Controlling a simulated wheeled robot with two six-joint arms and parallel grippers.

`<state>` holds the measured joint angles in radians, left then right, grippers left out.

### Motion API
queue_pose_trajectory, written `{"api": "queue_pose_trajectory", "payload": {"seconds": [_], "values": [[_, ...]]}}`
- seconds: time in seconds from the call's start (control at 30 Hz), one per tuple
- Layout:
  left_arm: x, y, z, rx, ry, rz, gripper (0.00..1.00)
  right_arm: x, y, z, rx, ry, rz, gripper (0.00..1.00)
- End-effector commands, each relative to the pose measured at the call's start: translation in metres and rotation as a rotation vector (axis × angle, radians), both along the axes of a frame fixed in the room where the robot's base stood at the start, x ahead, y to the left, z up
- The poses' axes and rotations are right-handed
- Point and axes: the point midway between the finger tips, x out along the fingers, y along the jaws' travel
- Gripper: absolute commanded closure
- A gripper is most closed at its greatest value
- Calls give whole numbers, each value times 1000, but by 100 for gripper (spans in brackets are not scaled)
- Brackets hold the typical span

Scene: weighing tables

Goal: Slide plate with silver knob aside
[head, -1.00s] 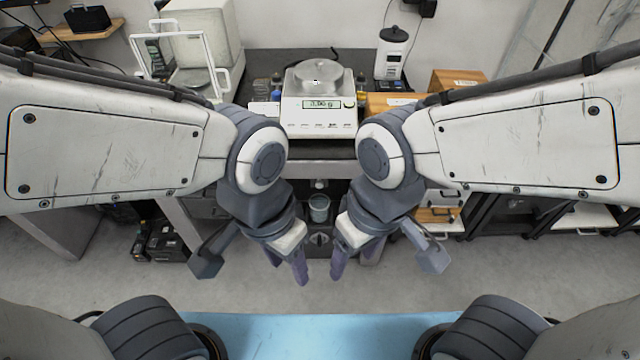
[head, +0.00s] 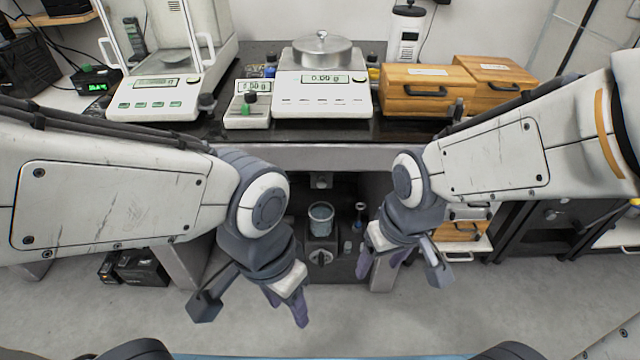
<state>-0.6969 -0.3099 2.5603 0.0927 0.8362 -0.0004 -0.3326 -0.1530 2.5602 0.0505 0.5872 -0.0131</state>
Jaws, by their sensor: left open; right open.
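A round silver lid-like plate with a small silver knob (head: 322,45) sits on top of the white balance (head: 322,96) at the back middle of the table. The balance display reads about 0.00 g. My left gripper (head: 287,306) is open and empty, hanging low in front of the table, below and to the left of the balance. My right gripper (head: 379,264) is open and empty, also below the table's front edge, to the right. Neither gripper touches the plate.
A glass-doored balance (head: 155,98) stands left, with a small green-knobbed device (head: 247,110) beside the middle balance. Wooden boxes (head: 428,90) stand right. A grey-blue cup (head: 320,218) stands in the recess below. The dark tabletop's front strip (head: 330,131) is clear.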

Motion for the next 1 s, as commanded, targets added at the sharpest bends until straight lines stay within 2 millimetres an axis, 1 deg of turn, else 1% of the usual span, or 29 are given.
{"api": "queue_pose_trajectory", "payload": {"seconds": [0.03, 0.07, 0.1, 0.27, 0.4, 0.47, 0.5, 0.57, 0.6, 0.63, 0.67, 0.7, 0.73, 0.8, 0.87, 0.9, 1.0], "values": [[0, 0, -38, 0, 0, 0, 50, 5, -6, -40, -1, -6, -26, 34], [0, 0, -48, 0, 0, 0, 50, 8, -8, -52, 1, -12, -39, 34], [0, 0, -62, 0, 0, 0, 50, 12, -12, -67, 2, -20, -56, 34], [0, 0, -118, 0, 0, 0, 50, 32, -23, -129, 14, -65, -117, 34], [0, 0, -167, 0, 0, 0, 50, 54, -28, -183, 35, -132, -163, 34], [0, 0, -188, 0, 0, 0, 50, 67, -27, -205, 50, -175, -179, 34], [0, 0, -201, 0, 0, 0, 50, 77, -25, -218, 61, -209, -190, 34], [0, 0, -222, 0, 0, 0, 50, 96, -20, -238, 84, -279, -202, 34], [0, 0, -236, 0, 0, 0, 50, 111, -13, -250, 102, -342, -210, 34], [0, 0, -245, 0, 0, 0, 50, 124, -7, -256, 114, -400, -213, 34], [0, 0, -249, 0, 0, 0, 50, 137, 2, -256, 138, -457, -213, 34], [0, 0, -253, 0, 0, 0, 50, 152, 14, -252, 163, -536, -213, 34], [0, 0, -255, 0, 0, 0, 50, 163, 22, -248, 177, -597, -216, 34], [0, 0, -257, 0, 0, 0, 50, 184, 40, -235, 203, -736, -219, 34], [0, 0, -258, -1, -1, 0, 50, 197, 55, -219, 218, -856, -224, 34], [0, 0, -258, -1, -1, 0, 50, 203, 64, -208, 226, -936, -229, 34], [0, 0, -257, -1, -1, 0, 50, 210, 82, -180, 228, -1116, -242, 34]]}}
